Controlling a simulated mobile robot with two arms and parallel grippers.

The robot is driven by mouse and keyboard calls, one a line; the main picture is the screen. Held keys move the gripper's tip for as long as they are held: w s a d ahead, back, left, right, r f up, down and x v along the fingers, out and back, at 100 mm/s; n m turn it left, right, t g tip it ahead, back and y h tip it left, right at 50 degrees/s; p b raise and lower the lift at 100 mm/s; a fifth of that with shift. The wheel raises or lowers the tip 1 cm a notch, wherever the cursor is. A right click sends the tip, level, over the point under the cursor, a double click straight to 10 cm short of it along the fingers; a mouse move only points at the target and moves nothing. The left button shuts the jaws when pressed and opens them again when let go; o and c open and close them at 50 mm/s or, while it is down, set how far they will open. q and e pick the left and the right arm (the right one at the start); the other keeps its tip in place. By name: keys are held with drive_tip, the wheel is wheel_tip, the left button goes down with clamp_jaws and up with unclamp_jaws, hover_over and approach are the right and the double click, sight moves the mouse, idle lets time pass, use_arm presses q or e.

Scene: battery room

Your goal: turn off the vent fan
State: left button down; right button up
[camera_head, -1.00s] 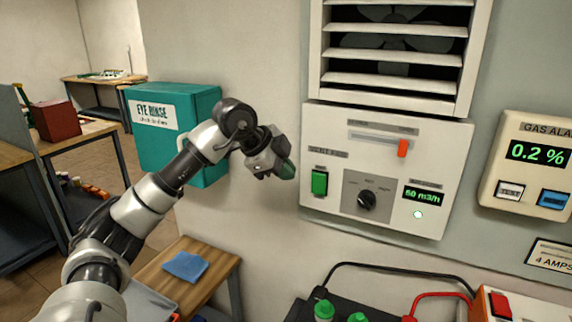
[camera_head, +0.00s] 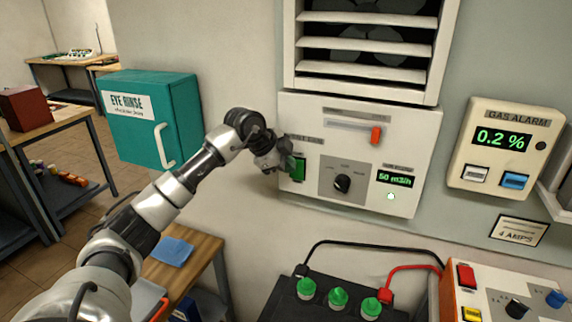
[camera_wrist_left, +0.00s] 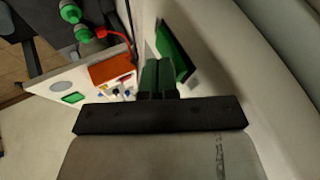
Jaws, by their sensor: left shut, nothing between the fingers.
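The vent fan's control panel (camera_head: 355,150) is a white box on the wall below the louvred fan (camera_head: 368,45). It has a green rocker switch (camera_head: 300,171) at left, a black knob (camera_head: 342,183), an orange slider (camera_head: 376,135), and a lit display (camera_head: 395,179) reading about 50 m3/h above a glowing green light. My left gripper (camera_head: 285,167) is shut and empty at the panel's left edge, partly covering the switch's left side. In the left wrist view, the shut fingers (camera_wrist_left: 157,78) are close to the green switch (camera_wrist_left: 174,50); I cannot tell whether they touch. My right gripper is out of view.
A teal eye-rinse cabinet (camera_head: 150,115) hangs left of the panel. A gas alarm (camera_head: 505,150) reading 0.2 % is at right. Below stands a black battery (camera_head: 325,290) with green caps and red and black cables. A wooden table (camera_head: 200,250) holds a blue cloth.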

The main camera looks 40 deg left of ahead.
use_arm(q)
drive_tip(key=shift+r, duration=0.1)
drive_tip(key=shift+w+a+r+p, duration=0.1)
drive_tip(key=shift+w+r+p, duration=0.05)
drive_tip(key=shift+w+p, duration=0.2)
drive_tip(key=shift+r, duration=0.15)
drive_tip(key=shift+w+r+p, duration=0.1)
drive_tip(key=shift+r+p, duration=0.6)
drive_tip(key=shift+r, duration=0.05)
drive_tip(key=shift+f, duration=0.1)
drive_tip(key=shift+a, duration=0.1)
